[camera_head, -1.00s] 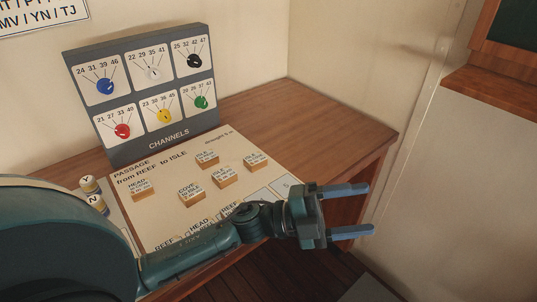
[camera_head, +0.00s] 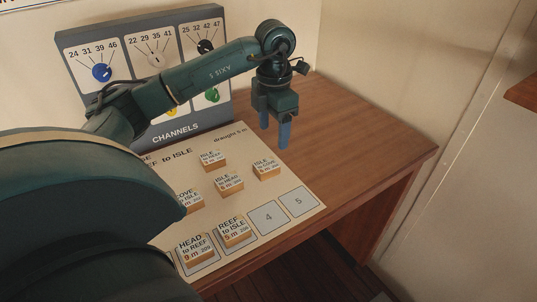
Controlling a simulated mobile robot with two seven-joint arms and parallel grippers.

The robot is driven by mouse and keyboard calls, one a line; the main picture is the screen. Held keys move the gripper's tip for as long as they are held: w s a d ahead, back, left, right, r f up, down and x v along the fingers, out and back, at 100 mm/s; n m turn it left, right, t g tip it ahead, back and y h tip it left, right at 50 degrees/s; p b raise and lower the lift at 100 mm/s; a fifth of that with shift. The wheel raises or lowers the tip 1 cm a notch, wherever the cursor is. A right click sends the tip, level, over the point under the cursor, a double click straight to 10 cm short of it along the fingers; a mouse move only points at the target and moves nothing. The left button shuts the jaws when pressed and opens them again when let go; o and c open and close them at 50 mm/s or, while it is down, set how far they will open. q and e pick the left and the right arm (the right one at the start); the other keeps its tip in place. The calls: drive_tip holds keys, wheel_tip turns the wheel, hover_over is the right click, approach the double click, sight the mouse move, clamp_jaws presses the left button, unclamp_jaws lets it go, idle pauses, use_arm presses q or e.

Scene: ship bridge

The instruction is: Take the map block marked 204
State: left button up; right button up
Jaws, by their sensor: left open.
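Small wooden map blocks with white printed tops lie on the passage sheet (camera_head: 300,181). I cannot read for certain which one is marked 204. An "ISLE to COVE" block (camera_head: 266,169) lies at the right, an "ISLE to HEAD" block (camera_head: 229,184) left of it, an "ISLE to REEF" block (camera_head: 213,161) behind. A "COVE to ISLE" block (camera_head: 189,201) is partly hidden by my arm. My left gripper (camera_head: 277,138) is open and empty, fingers down, above the sheet's back right edge, behind the ISLE to COVE block. My right gripper is not in view.
"HEAD to REEF" (camera_head: 195,248) and "REEF to ISLE" (camera_head: 234,231) blocks sit in the front row. Numbered slots 4 (camera_head: 268,217) and 5 (camera_head: 298,201) are empty. The channels panel (camera_head: 226,106) stands behind. The desk (camera_head: 360,150) is clear on the right.

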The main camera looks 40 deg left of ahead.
use_arm(q)
hover_over(272, 162)
wheel_tip(272, 162, down, 4)
drive_tip(key=shift+d+f, duration=0.1)
drive_tip(key=shift+f, duration=0.05)
wheel_tip(272, 162, down, 5)
drive_tip(key=shift+s+f+p, duration=0.1)
drive_tip(key=shift+p, duration=0.35)
drive_tip(key=c, duration=1.1)
